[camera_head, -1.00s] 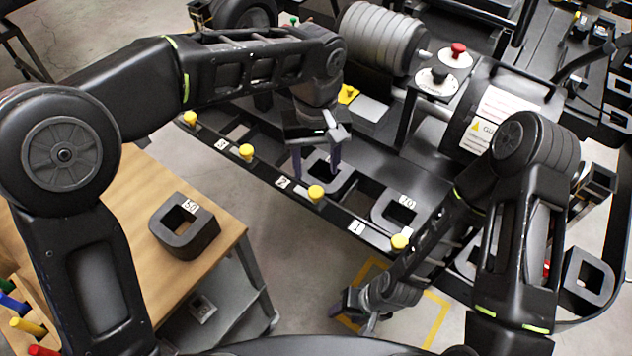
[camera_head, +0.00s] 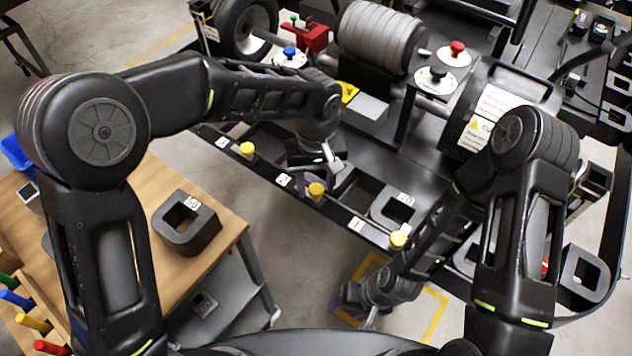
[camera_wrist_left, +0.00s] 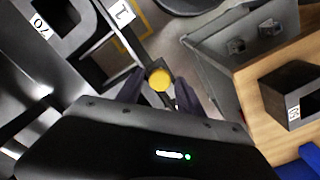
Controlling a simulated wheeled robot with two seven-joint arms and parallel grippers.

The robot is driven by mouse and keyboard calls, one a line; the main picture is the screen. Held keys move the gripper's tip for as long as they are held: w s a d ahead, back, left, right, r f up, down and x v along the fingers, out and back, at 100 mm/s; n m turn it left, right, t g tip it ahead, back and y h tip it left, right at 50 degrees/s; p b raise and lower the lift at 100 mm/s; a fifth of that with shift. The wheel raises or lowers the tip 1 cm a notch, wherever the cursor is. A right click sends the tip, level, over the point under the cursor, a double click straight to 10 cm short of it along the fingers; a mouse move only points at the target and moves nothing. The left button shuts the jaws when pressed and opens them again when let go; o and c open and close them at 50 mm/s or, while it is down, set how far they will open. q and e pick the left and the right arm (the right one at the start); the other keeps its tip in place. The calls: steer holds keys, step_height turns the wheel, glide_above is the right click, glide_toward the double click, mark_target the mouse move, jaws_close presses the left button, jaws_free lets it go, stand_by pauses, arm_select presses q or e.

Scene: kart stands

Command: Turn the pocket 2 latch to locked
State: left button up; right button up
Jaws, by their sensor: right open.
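The latch rail (camera_head: 265,172) carries yellow latch knobs and white number tags. The yellow knob (camera_head: 316,190) just right of the "2" tag (camera_head: 283,180) stands at my left gripper (camera_head: 317,182). In the left wrist view this knob (camera_wrist_left: 160,79) shows between the two dark fingertips (camera_wrist_left: 160,90). The left fingers are apart, one each side of the knob; I cannot tell whether either touches it. The latch's turn angle is not clear. My right gripper (camera_head: 354,312) is open and empty, low over the floor by the yellow floor marking.
Other yellow knobs (camera_head: 246,149) (camera_head: 398,239) stand along the rail. A black block tagged 50 (camera_head: 186,223) lies on the wooden table (camera_head: 235,222). A block tagged 20 (camera_head: 396,210) sits behind the rail. A large grey roller (camera_head: 378,38) stands behind my left gripper.

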arm_select(q)
jaws_close()
steer(key=shift+m, duration=0.4)
steer(key=m+b, duration=0.1)
steer(key=m, duration=0.7)
steer(key=shift+b, duration=0.4)
steer(key=m, duration=0.4)
steer(key=shift+m, duration=0.3)
steer(key=m, duration=0.4)
steer(key=shift+m, duration=0.3)
